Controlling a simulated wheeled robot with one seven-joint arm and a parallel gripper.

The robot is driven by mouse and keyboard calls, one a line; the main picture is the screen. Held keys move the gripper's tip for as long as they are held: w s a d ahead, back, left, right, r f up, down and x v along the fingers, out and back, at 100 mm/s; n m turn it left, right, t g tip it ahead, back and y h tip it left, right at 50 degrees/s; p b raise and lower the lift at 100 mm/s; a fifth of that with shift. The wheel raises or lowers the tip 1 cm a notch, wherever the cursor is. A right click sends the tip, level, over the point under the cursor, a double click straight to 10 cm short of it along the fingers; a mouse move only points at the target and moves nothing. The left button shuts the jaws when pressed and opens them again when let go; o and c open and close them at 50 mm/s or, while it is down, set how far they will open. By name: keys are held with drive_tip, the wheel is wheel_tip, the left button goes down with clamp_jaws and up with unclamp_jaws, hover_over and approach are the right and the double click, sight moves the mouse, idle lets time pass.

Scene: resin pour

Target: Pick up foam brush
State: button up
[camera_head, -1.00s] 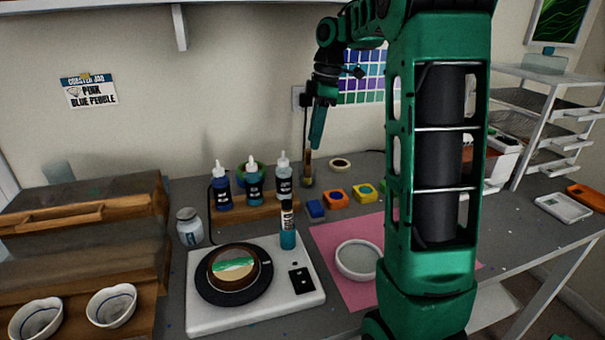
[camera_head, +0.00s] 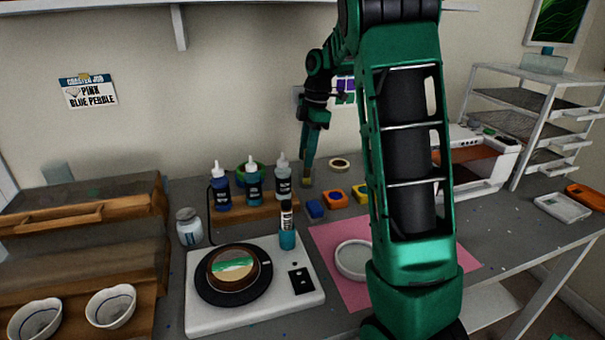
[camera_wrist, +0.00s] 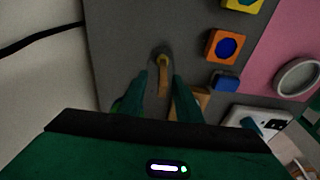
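A slim upright tan-and-brown item, which looks like the foam brush (camera_wrist: 163,62), stands at the back of the grey table. In the head view only its low end (camera_head: 306,184) shows below my fingers; the rest is hidden. My gripper (camera_head: 309,165) points down over it from above. In the wrist view my gripper (camera_wrist: 160,82) has its two green fingers apart, with the item in the gap between them. I see no clear contact between the fingers and the item.
Dropper bottles (camera_head: 253,182) on a wooden stand are just left of my gripper. Coloured blocks (camera_head: 335,196) and a tape roll (camera_head: 340,164) are to the right. A white turntable unit (camera_head: 210,317) and a pink mat (camera_head: 327,240) are in front.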

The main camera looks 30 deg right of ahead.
drive_tip(key=shift+f, duration=0.15)
clamp_jaws()
